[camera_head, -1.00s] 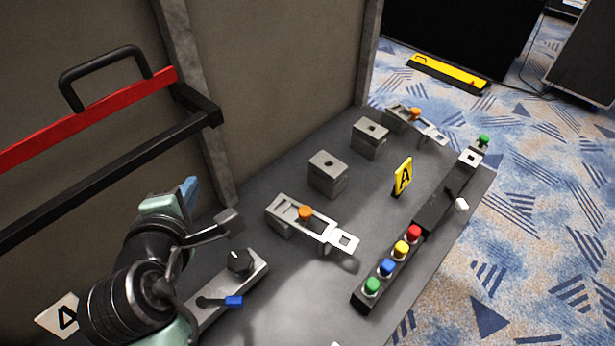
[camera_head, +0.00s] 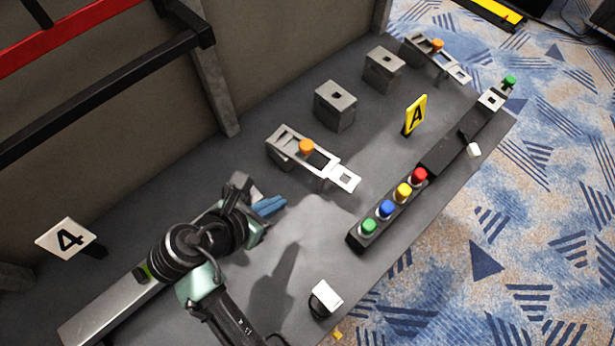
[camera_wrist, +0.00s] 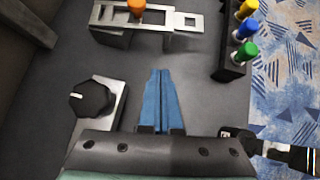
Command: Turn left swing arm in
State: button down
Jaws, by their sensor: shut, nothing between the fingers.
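The left swing arm (camera_head: 320,160) is a grey metal arm with an orange knob (camera_head: 306,147). It lies across the dark table and its square-holed end plate (camera_head: 343,177) points toward the front right. In the wrist view the arm (camera_wrist: 183,21) crosses the top, with its orange knob (camera_wrist: 136,7) cut by the picture edge. My gripper (camera_head: 282,203) has blue fingers pressed together, with nothing between them. It is in front of the swing arm and apart from it. In the wrist view the fingertips (camera_wrist: 161,72) point toward the arm, with bare table between.
Two grey blocks (camera_head: 335,106) (camera_head: 384,69) stand behind, and a second swing arm (camera_head: 440,58) is farther back. A strip with several coloured buttons (camera_head: 394,205) runs along the right edge. A black knob (camera_wrist: 92,101) is left of my fingers. A yellow "A" sign (camera_head: 415,115) stands upright.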

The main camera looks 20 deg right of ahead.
jog(key=b+x, duration=0.1)
jog(key=x, duration=0.8)
jog(key=shift+f, duration=0.1)
jog(key=shift+w+d, duration=0.3)
jog(key=shift+d, duration=0.25)
jog(key=shift+w+d, duration=0.35)
jog(key=shift+d, duration=0.2)
jog(key=shift+w+d, duration=0.3)
jog(key=shift+d, duration=0.25)
jog(key=shift+r, duration=0.25)
